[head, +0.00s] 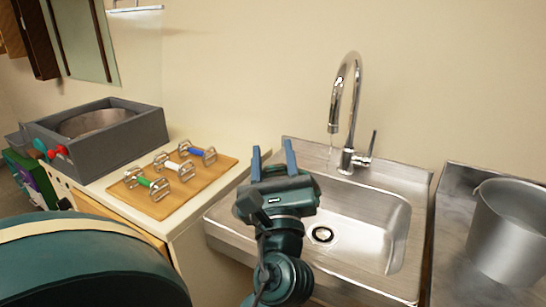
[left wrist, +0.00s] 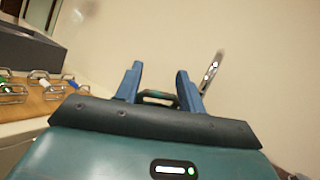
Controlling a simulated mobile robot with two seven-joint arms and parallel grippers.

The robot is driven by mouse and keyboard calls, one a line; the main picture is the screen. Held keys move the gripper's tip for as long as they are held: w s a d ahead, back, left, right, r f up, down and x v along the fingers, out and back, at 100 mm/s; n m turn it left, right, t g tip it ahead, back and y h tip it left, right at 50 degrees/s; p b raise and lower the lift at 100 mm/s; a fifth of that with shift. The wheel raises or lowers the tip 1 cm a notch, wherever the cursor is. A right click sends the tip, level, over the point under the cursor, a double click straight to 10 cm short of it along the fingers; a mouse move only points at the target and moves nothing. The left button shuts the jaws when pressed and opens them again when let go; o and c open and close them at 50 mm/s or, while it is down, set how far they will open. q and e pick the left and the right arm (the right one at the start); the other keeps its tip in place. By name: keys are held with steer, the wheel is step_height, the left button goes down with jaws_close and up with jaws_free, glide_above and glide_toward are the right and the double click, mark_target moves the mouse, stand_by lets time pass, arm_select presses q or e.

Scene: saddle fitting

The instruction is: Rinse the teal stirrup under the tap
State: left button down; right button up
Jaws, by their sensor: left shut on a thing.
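My left gripper (head: 273,160) is in front of the sink's left part, its fingers pointing up and away towards the wall. In the left wrist view its blue fingers (left wrist: 158,85) are shut on the teal stirrup (left wrist: 158,97), a small metal loop with a teal part between them. In the head view the stirrup is hidden by the gripper. The chrome tap (head: 349,110) stands at the sink's back edge, right of the gripper; the gripper is apart from it. A faint line hangs below the spout; I cannot tell for sure that it is water. My right gripper is not in view.
The steel sink (head: 375,205) has a dark drain. Left of it, a wooden board (head: 215,172) holds stirrups with green, white and blue parts. A metal bucket (head: 508,235) stands on the right counter.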

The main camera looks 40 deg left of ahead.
arm_select(q)
steer(key=w+a+f+b, duration=0.1)
steer(key=w, duration=0.5)
steer(key=w+a+f+b, duration=0.1)
steer(key=w+a+b, duration=0.1)
steer(key=w, duration=0.5)
steer(key=shift+a+f, duration=0.3)
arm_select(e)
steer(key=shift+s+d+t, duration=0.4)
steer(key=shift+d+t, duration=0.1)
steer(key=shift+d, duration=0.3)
arm_select(q)
steer(key=shift+w, duration=0.1)
steer(key=shift+d, duration=0.2)
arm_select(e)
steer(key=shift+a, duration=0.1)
arm_select(q)
steer(key=shift+w+d, duration=0.15)
steer(key=shift+d, duration=0.2)
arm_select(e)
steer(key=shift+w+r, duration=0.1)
arm_select(q)
steer(key=shift+a, duration=0.1)
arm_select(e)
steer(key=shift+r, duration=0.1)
